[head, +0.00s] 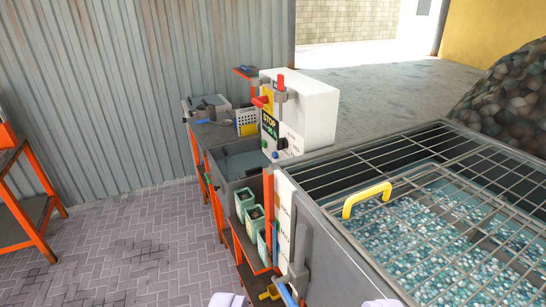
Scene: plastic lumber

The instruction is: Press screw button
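A white control box (312,112) stands in the middle, beyond the grated hopper. Its narrow panel (270,128) faces left and carries a yellow STOP label, small dark and green controls and a black knob (282,144).
A metal hopper (330,212) with a grate and yellow handle (366,199) fills the right, holding bluish flakes. Orange-legged shelves with green bins (244,203) and a grey tray run left of it. An orange-framed table (30,210) stands far left. Paved floor (130,245) between is clear.

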